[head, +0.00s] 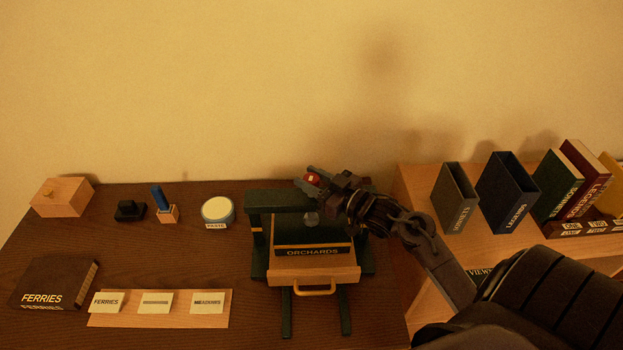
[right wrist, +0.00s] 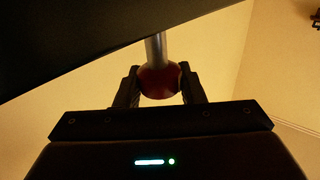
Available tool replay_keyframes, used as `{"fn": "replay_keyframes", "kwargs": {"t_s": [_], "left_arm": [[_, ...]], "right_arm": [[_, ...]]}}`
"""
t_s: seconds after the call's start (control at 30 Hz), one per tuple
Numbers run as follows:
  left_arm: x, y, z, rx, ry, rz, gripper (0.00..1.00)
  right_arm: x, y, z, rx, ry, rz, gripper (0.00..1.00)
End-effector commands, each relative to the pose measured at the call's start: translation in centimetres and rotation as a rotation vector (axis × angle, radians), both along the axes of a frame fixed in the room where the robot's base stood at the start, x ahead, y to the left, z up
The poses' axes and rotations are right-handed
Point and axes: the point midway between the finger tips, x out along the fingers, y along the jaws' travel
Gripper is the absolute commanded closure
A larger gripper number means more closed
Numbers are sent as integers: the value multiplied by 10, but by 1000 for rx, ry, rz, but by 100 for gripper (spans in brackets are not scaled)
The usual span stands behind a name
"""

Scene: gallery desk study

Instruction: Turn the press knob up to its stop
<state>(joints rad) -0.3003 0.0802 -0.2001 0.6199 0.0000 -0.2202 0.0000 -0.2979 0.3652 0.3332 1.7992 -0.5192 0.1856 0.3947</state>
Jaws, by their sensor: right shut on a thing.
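The press (head: 254,200) is a dark green frame on the desk, with a wooden tray (head: 343,275) in it that has a handle at the front. A dark book labelled ORCHARDS (head: 314,251) lies in the press. The press knob (head: 313,179) is red and sits above the top of the press. My right gripper (head: 310,182) is at the knob. In the right wrist view, the red knob (right wrist: 158,82) sits on a grey metal rod (right wrist: 155,47), and the two fingers are shut on it, one on each side. My left gripper is not in view.
A FERRIES book (head: 45,287), a strip with label cards (head: 160,320), a paste pot (head: 218,209), a blue-handled tool (head: 160,198), a black stamp-like object (head: 130,210) and a wooden box (head: 62,196) are left of the press. Slipcases (head: 455,197) and upright books (head: 560,185) stand at right.

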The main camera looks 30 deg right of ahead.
Motion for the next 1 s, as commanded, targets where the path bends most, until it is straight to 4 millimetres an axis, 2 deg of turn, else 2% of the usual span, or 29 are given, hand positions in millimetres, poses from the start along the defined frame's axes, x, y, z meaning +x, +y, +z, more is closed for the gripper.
{"fn": "replay_keyframes", "kwargs": {"t_s": [0.43, 1.0], "left_arm": [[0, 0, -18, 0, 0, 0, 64], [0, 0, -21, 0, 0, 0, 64]], "right_arm": [[1, -1, 0, -2, -4, 262, 87], [1, 0, 1, 0, -4, 315, 87]]}}
